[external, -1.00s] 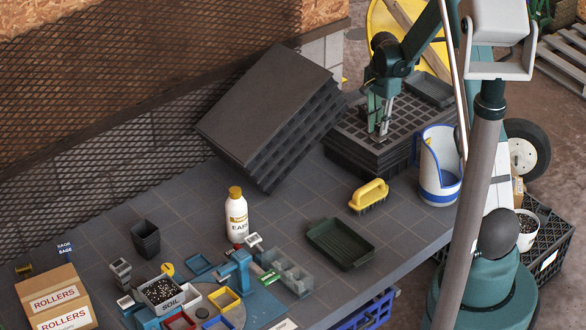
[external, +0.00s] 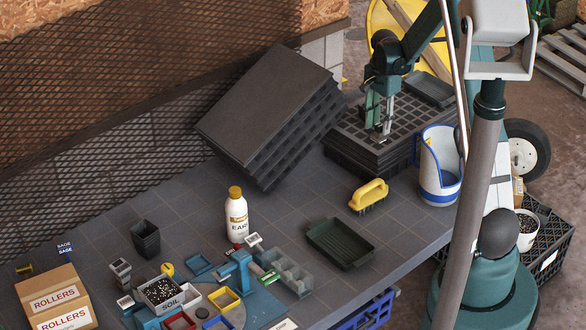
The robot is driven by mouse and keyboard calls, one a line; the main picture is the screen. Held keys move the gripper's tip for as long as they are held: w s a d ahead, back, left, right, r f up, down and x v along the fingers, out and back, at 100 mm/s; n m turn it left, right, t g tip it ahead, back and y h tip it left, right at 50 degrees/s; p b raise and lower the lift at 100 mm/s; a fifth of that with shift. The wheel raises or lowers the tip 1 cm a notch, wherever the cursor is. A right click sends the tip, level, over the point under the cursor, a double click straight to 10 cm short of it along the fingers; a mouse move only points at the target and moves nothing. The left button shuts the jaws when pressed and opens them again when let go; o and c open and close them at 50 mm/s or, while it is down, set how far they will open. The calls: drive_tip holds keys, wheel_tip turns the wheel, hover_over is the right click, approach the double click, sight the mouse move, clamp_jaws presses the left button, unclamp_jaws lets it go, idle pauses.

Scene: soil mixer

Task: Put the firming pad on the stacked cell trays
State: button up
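The stacked cell trays (external: 346,148) are black, with a grid of cells on top, and stand at the back right of the table. My gripper (external: 382,128) points down over the left part of their top, with its fingertips at or just above the grid. I see nothing clearly between the fingers, and their gap is too small to judge. A yellow-handled block with a dark underside (external: 369,194) lies on the table in front of the stack; I cannot tell whether it is the firming pad or a brush. A dark, shallow rectangular piece (external: 429,89) is at the stack's far right.
A tilted pile of black trays (external: 265,100) leans left of the stack. A white and blue container (external: 438,170) stands close on the right. A dark green tray (external: 341,243) and a white bottle (external: 236,216) stand nearer the front. Bare table lies between them.

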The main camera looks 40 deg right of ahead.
sight(378, 125)
wheel_tip(378, 125, up, 11)
idle(0.7)
drive_tip(key=shift+r, duration=0.1)
idle(0.4)
drive_tip(key=s+a+r+n+t, duration=0.2)
drive_tip(key=s+a+r+n, duration=0.25)
drive_tip(key=a+r, duration=0.5)
drive_tip(key=s+a+r+n+t, duration=0.1)
drive_tip(key=s+a+r+n, duration=0.45)
drive_tip(key=a, duration=0.65)
drive_tip(key=s+a+r+n+t, duration=0.1)
drive_tip(key=s+a+n+t, duration=0.1)
drive_tip(key=s+a+n, duration=0.2)
drive_tip(key=s+a+r+n+t, duration=0.1)
drive_tip(key=s+a+n, duration=0.3)
drive_tip(key=s+a, duration=0.7)
drive_tip(key=s+t, duration=0.1)
drive_tip(key=s, duration=0.3)
drive_tip(key=shift+r, duration=0.25)
